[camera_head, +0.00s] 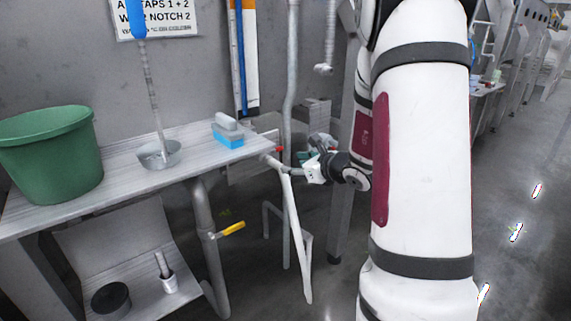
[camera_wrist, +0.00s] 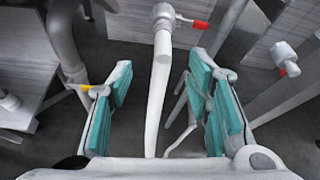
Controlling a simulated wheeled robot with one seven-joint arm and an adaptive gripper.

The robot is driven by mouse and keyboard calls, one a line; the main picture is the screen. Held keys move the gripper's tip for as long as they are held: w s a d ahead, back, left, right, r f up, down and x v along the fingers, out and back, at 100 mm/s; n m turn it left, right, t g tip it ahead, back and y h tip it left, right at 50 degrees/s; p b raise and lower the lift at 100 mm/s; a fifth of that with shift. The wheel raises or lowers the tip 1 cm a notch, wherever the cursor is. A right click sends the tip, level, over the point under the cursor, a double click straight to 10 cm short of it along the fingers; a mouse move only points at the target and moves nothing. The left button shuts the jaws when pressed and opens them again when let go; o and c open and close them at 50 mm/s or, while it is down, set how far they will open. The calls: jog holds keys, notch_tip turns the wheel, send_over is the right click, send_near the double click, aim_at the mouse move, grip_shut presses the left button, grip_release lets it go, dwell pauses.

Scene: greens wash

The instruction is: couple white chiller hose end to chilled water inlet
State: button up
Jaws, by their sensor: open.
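A long white hose (camera_head: 293,230) hangs by the right end of the metal bench in the head view. It also shows in the wrist view (camera_wrist: 158,90), running between my finger pads without visible grip. Its upper end meets a grey fitting (camera_wrist: 163,14) with a red lever. A second grey fitting (camera_wrist: 284,54) with a red part is at the upper right of the wrist view. I cannot tell which fitting is the chilled water inlet. My gripper (camera_head: 316,163) is beside the bench end; its teal pads (camera_wrist: 168,97) are apart and open.
The bench (camera_head: 105,160) carries a green tub (camera_head: 50,155), a metal bowl (camera_head: 160,154) and a blue-and-grey brush (camera_head: 228,133). Under it are a drain pipe with a yellow handle (camera_head: 230,229) and a lower shelf (camera_head: 185,290). Open floor (camera_head: 520,200) lies right.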

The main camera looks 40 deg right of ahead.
aim_at(273, 163)
jog(key=x, duration=0.9)
jog(key=b+x, duration=0.1)
jog(key=x, duration=0.4)
jog(key=shift+d+f, duration=0.1)
jog(key=shift+d, duration=0.15)
grip_shut()
jog(key=shift+s, duration=0.1)
jog(key=shift+s+d+b, duration=0.15)
jog(key=shift+s+b, duration=0.15)
jog(key=shift+s, duration=2.45)
jog(key=shift+s, duration=0.15)
jog(key=shift+s+r, duration=0.1)
jog(key=shift+r, duration=0.1)
jog(key=shift+s+r+p, duration=1.35)
jog(key=shift+s+r, duration=0.55)
jog(key=shift+r, duration=0.2)
